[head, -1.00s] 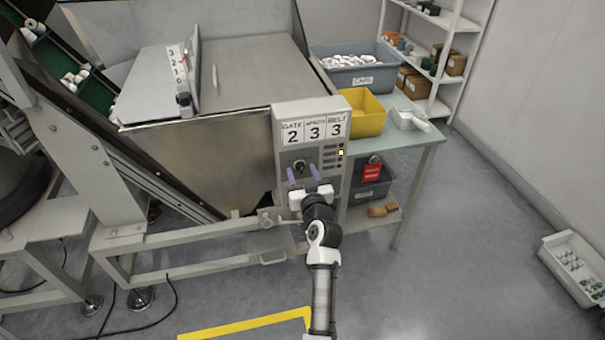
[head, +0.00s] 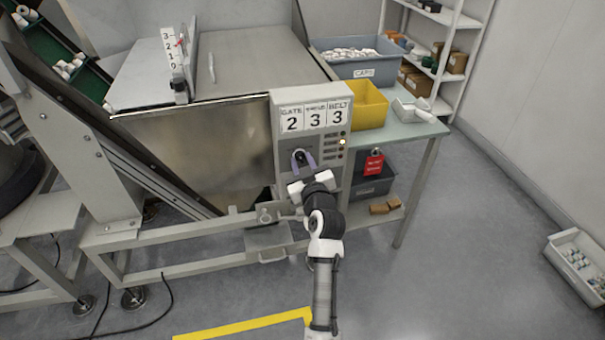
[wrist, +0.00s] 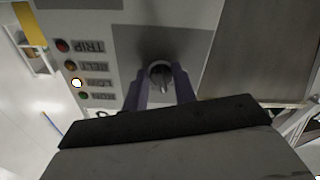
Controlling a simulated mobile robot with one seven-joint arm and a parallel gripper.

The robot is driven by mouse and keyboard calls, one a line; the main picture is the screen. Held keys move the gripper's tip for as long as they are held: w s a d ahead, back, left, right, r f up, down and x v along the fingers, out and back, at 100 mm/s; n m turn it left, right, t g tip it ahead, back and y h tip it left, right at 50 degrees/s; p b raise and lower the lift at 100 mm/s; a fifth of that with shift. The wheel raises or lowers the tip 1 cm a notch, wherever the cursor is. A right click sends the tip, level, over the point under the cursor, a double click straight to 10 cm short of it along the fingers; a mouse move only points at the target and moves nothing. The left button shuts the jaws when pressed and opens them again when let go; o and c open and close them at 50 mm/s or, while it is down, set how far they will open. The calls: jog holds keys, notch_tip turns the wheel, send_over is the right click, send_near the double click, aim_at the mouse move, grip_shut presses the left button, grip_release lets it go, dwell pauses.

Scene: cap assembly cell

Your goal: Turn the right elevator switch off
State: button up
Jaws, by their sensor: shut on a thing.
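The control box (head: 281,140) is grey and stands at the front right of the metal hopper. Its dark round switch knob (wrist: 160,69) is on the front face, below cards reading 2, 3, 3. My gripper (head: 304,160) reaches the box from the front, its purple fingers on either side of the knob and shut on it. In the wrist view my gripper (wrist: 161,80) partly hides the knob, and its exact setting is hard to read. Only this one knob shows clearly; I cannot tell any left or right pair.
A column of lamps (wrist: 77,83) sits beside the knob, with one lit. Right of the box, a green table (head: 412,132) holds a yellow bin (head: 368,114) and a grey caps bin (head: 350,68). A red tag (head: 374,165) hangs below.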

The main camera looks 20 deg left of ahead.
jog(key=n+b, duration=0.3)
jog(key=b, duration=0.1)
jog(key=shift+f, duration=0.2)
jog(key=shift+d+r+n+b, duration=0.1)
jog(key=shift+r+n+b, duration=0.1)
jog(key=shift+n+b, duration=1.15)
jog(key=shift+r, duration=0.1)
jog(key=o, duration=1)
jog(key=b+v, duration=0.1)
jog(key=v, duration=0.6)
jog(key=shift+s+d, duration=0.15)
jog(key=shift+s, duration=0.05)
